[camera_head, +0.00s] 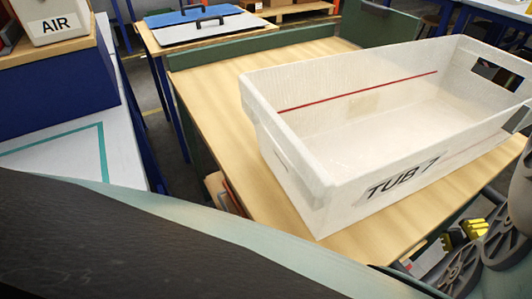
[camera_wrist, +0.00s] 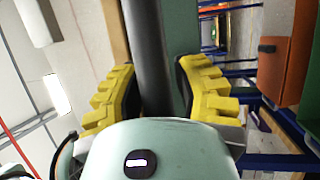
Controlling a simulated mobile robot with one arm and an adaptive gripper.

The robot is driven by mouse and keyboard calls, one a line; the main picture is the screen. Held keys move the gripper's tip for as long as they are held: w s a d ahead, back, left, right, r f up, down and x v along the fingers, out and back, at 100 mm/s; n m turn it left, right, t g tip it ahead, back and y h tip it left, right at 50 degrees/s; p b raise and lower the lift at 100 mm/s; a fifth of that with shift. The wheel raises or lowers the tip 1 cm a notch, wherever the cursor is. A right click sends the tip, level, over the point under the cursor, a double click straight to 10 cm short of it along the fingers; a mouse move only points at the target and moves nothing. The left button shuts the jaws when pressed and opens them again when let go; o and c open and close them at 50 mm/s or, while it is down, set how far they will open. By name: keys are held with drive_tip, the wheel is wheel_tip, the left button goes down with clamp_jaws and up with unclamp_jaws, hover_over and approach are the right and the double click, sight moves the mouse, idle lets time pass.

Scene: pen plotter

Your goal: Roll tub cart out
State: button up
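The tub cart (camera_head: 215,100) has a pale wooden deck with green edges and carries a white tub (camera_head: 300,178) marked TUB 7. The tub has a red line inside and hand holes in its ends. In the wrist view, a black bar (camera_wrist: 150,45) runs between the yellow fingers of my gripper (camera_wrist: 158,90), in front of a green panel. The bar lies close to the left finger, and a thin green strip shows between it and the right finger. The yellow fingertips also show in the head view at lower right (camera_head: 462,235), below the tub's near side; the bar is hidden there.
A white and blue bench (camera_head: 75,150) stands close on the left, with an AIR bin (camera_head: 52,18) on it. Behind the cart is a table with blue and grey panels (camera_head: 215,28) with black handles. Orange bins (camera_wrist: 282,65) show in the wrist view.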

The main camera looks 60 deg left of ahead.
drive_tip(key=o, duration=0.4)
drive_tip(key=shift+v, duration=3.75)
